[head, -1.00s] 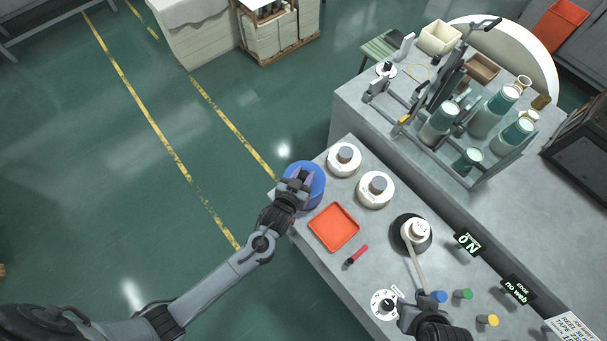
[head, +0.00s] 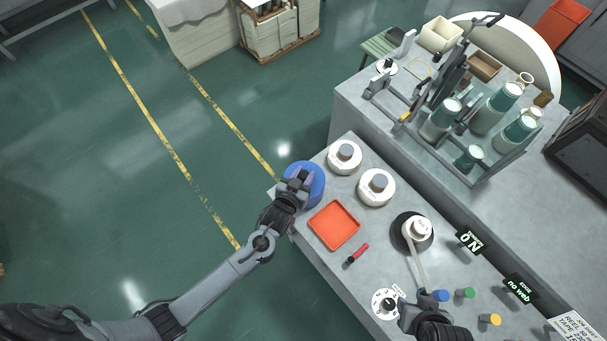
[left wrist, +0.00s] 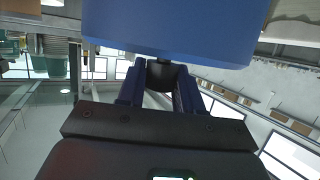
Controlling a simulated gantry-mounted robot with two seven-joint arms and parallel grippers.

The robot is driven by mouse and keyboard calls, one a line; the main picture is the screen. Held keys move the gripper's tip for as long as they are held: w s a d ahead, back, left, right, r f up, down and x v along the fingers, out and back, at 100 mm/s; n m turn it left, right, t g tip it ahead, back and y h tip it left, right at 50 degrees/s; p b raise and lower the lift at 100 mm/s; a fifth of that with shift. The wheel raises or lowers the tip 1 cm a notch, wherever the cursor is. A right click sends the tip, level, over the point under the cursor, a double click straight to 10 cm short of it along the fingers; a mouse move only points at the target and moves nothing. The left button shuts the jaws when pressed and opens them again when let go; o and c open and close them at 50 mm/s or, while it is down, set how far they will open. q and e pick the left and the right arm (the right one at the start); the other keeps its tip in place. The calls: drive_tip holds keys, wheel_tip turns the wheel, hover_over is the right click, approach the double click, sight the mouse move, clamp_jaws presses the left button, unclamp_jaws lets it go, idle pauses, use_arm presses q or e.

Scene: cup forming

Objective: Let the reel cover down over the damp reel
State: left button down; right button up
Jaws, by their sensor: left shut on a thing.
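The blue round reel cover (head: 317,190) is at the bench's left corner. My left gripper (head: 301,178) is over it in the head view, hiding part of its top. In the left wrist view the blue cover (left wrist: 170,28) fills the top, and the fingers (left wrist: 160,88) are shut on its dark knob (left wrist: 161,73). What lies under the cover is hidden, so I cannot tell its height or whether a reel is beneath. Two white reels (head: 345,157) (head: 376,187) stand right of it; none is visibly marked damp. My right gripper (head: 425,306) is at the bottom, its jaws unclear.
An orange tray (head: 334,226) and a red-handled tool (head: 357,254) lie near the cover. A white reel on a black disc (head: 425,243) has a strip running towards my right gripper. Coloured pegs (head: 465,293) stand at lower right. Open floor lies left of the bench.

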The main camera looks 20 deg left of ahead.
use_arm(q)
drive_tip(key=shift+f, duration=0.1)
idle(0.3)
drive_tip(key=shift+c, duration=0.9)
unclamp_jaws()
wheel_tip(320, 180, up, 8)
drive_tip(key=p, duration=0.8)
